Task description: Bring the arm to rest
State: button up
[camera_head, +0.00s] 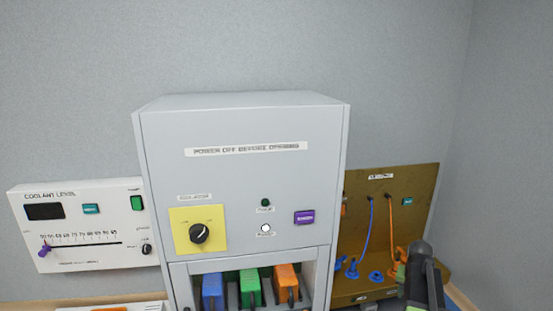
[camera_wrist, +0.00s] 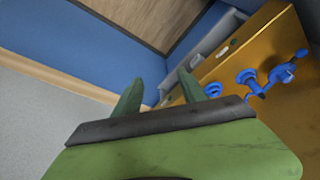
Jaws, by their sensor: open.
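My gripper (camera_wrist: 160,98) shows in the wrist view with its two green fingertips apart and nothing between them. In the head view, part of my arm (camera_head: 424,275) stands at the lower right, in front of the brown panel (camera_head: 356,220). The fingertips themselves cannot be made out clearly there. In the wrist view, the edge of the brown panel and its blue fittings (camera_wrist: 247,77) lie to the right of the fingers. I cannot tell whether the gripper touches anything.
A grey cabinet (camera_head: 240,125) with a black knob (camera_head: 199,233) and an open bay of blue, green and orange blocks stands in the middle. A white coolant panel (camera_head: 75,255) is at left. Blue and orange cables (camera_head: 372,235) hang on the brown panel.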

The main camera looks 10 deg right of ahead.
jog(key=s+a+f+n+b, duration=0.2)
jog(key=a+f+b, duration=0.3)
jog(key=a, duration=0.7)
jog(key=s+a+f+n+g+y+b, duration=0.1)
jog(key=s+a+f+n+b, duration=0.2)
jog(key=a, duration=0.9)
jog(key=s+a+f+n+g+y+b, duration=0.1)
jog(key=s+a+f+n+b, duration=0.1)
jog(key=a+f+b, duration=0.6)
jog(key=a+f, duration=0.2)
jog(key=a, duration=0.2)
jog(key=shift+s+a+f, duration=0.2)
jog(key=shift+s, duration=0.15)
